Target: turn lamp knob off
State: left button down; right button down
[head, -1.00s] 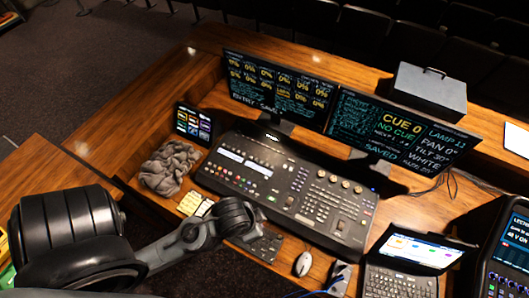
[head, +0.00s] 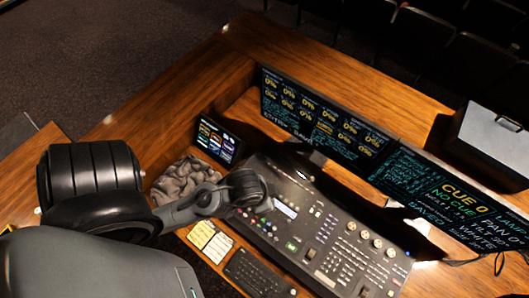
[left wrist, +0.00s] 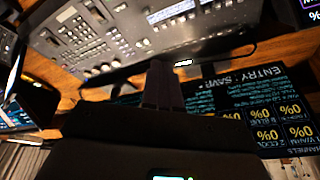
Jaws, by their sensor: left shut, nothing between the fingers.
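The mixing console (head: 292,243) lies on the wooden desk. A row of round knobs (head: 364,234) runs along its right part. I cannot tell which control is the lamp knob. My left arm reaches in from the left, and its dark wrist is over the console's left end in the head view. Its fingertips are hidden there. In the left wrist view my left gripper (left wrist: 164,72) is shut and empty, its fingers pointing toward the console (left wrist: 135,35), with the display below them in the picture. My right gripper is in neither view.
Two wide screens stand behind the console, a left one (head: 325,118) and a right one (head: 430,200). A small tablet (head: 216,139), a crumpled grey cloth (head: 186,180), yellow notes (head: 201,234) and a keyboard (head: 258,273) lie around its left end. A grey box (head: 492,140) stands at far right.

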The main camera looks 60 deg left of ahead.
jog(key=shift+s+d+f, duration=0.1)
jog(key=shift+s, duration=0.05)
